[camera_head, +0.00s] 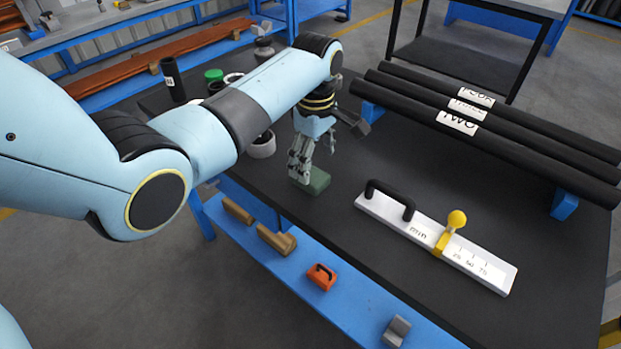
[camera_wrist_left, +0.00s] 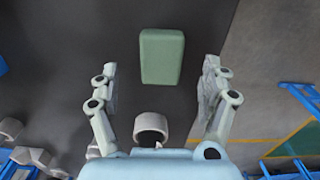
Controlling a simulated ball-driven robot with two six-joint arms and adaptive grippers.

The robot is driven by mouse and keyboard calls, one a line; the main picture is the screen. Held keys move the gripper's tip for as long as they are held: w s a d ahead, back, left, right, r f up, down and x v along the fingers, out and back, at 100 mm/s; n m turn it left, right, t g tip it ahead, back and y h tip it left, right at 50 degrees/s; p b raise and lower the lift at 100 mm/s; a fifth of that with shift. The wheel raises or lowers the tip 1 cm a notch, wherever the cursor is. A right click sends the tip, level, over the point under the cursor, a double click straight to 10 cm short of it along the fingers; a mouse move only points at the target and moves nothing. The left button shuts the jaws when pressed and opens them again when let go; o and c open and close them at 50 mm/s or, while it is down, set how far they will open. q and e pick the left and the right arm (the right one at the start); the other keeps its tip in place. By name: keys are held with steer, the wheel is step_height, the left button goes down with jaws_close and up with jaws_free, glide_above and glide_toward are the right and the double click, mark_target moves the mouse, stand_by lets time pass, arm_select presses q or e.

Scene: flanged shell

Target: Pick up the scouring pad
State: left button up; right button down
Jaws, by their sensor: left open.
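The scouring pad (camera_head: 318,181) is a green block lying on the dark tabletop near its front edge. In the left wrist view the pad (camera_wrist_left: 162,56) lies between and just beyond the fingertips, with clear space on both sides. My left gripper (camera_head: 299,172) points down close above the pad, and its fingers hide part of it in the head view. In the left wrist view the left gripper (camera_wrist_left: 160,80) is open and empty, its fingers spread wide. My right gripper is not in view.
A white slide gauge (camera_head: 370,204) with a black handle and yellow knob lies to the right. Long black tubes (camera_head: 510,140) rest on blue supports behind it. A white ring (camera_head: 262,148) and dark cylinders stand left. A blue lower shelf (camera_head: 335,309) holds several small items.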

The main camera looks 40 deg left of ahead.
arm_select(q)
steer(key=f, duration=0.2)
steer(key=a+f, duration=0.1)
steer(key=f, duration=0.1)
steer(key=shift+f, duration=0.75)
steer(key=c, duration=1.3)
steer(key=shift+o, duration=0.2)
steer(key=shift+r, duration=0.15)
step_height(320, 180, up, 4)
steer(key=shift+r, duration=0.15)
steer(key=s+d+r, duration=0.4)
steer(key=d+r, duration=0.2)
steer(key=d, duration=0.5)
steer(key=shift+r, duration=0.25)
steer(key=shift+s, duration=0.1)
